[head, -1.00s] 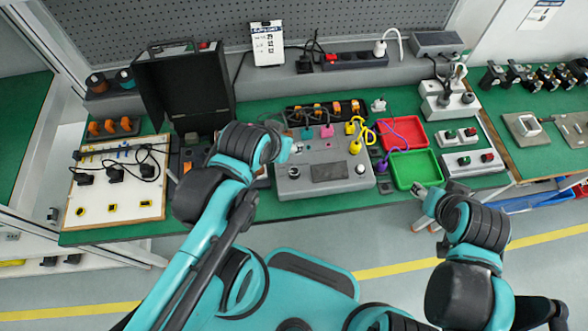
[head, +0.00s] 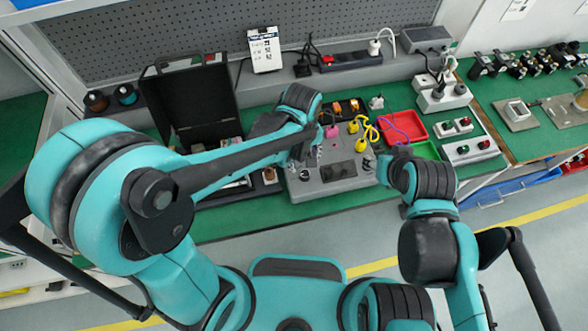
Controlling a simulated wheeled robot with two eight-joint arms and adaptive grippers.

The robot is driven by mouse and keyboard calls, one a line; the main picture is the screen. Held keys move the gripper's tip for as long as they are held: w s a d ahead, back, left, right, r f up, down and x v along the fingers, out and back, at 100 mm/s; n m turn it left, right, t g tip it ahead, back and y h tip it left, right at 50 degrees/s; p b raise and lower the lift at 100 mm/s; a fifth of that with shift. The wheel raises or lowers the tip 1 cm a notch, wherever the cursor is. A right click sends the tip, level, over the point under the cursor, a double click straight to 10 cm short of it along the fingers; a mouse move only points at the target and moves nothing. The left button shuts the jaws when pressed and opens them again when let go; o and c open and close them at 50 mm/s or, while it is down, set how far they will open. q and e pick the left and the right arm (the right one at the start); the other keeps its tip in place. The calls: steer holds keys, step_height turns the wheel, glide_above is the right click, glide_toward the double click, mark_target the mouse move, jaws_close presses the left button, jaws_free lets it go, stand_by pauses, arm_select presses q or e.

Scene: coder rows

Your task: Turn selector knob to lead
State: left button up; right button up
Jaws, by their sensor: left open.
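The grey control box (head: 326,183) stands on the green bench, with a dark display panel (head: 338,171) in its face. A small round knob (head: 304,175) is at its left front and another knob (head: 366,164) at its right front. I cannot read the markings, so I cannot tell which knob is the selector or where it points. My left gripper (head: 309,156) is open over the left part of the box and hides its upper left. I cannot tell whether it touches anything. My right gripper (head: 384,171) is at the box's right edge; its jaws are too small to judge.
An open black case (head: 190,104) stands to the left, partly behind my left arm.

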mark_target(304, 173)
arm_select(q)
steer(key=f+b, duration=0.1)
steer(key=f, duration=0.2)
steer(key=f+b, duration=0.1)
steer(key=f, duration=0.3)
steer(key=shift+w+d+f+b, duration=0.1)
steer(key=shift+d+f+b, duration=0.15)
steer(key=shift+b, duration=0.15)
jaws_close()
